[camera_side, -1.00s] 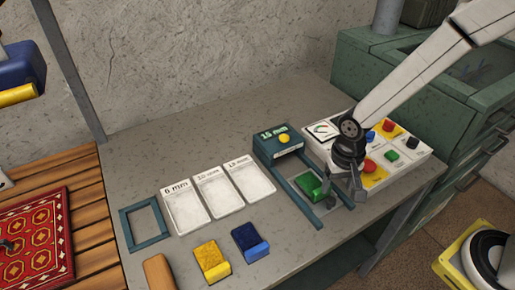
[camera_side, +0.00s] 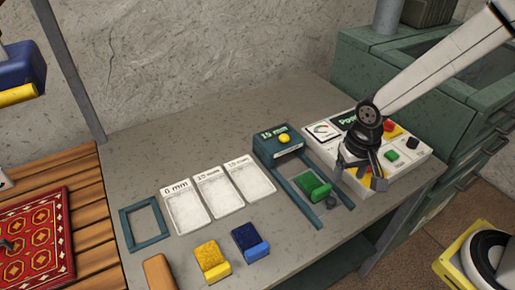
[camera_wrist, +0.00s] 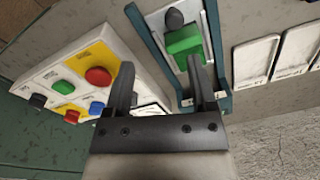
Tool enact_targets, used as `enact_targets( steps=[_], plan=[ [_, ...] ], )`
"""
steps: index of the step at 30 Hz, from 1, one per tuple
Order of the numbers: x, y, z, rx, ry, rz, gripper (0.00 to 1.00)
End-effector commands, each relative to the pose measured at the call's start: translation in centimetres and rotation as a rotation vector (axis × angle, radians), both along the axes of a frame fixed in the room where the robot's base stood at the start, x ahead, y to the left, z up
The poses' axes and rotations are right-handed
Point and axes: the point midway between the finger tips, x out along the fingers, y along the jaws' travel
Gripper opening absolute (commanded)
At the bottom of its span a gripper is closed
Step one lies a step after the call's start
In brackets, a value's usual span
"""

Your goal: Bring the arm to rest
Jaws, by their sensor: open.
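My gripper (camera_side: 362,180) is in front of the white control panel (camera_side: 413,163), to the right of the teal frame labelled 15 mm (camera_side: 272,148). In the wrist view my gripper (camera_wrist: 160,80) has its two fingers spread apart with nothing between them. A green block (camera_side: 312,186) lies inside the teal frame, left of my gripper. The green block (camera_wrist: 184,42) also shows in the wrist view, beyond the right finger and apart from it. My gripper hides part of the panel in the side view.
Three white trays (camera_side: 222,184) and an empty teal frame (camera_side: 144,221) lie left on the grey bench (camera_side: 200,140). Yellow (camera_side: 212,260) and blue (camera_side: 250,243) blocks are at the front. A green cabinet (camera_side: 460,130) stands right. A red rug (camera_side: 35,235) lies far left.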

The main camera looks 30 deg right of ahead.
Motion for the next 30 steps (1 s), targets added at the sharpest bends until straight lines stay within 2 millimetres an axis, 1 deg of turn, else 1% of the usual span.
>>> enact_targets(
  steps=[1,6,12,17,30],
  plan=[
    [-0.3,-0.8,0.5,0.000,-0.019,0.023,0.73],
    [-1.4,-3.3,1.8,-0.010,-0.095,0.142,0.73],
    [-2.7,-5.5,2.8,-0.039,-0.163,0.257,0.73],
    [-3.2,-6.1,3.0,-0.052,-0.182,0.296,0.73],
    [-3.2,-6.1,3.0,-0.052,-0.182,0.300,0.73]
  ],
)
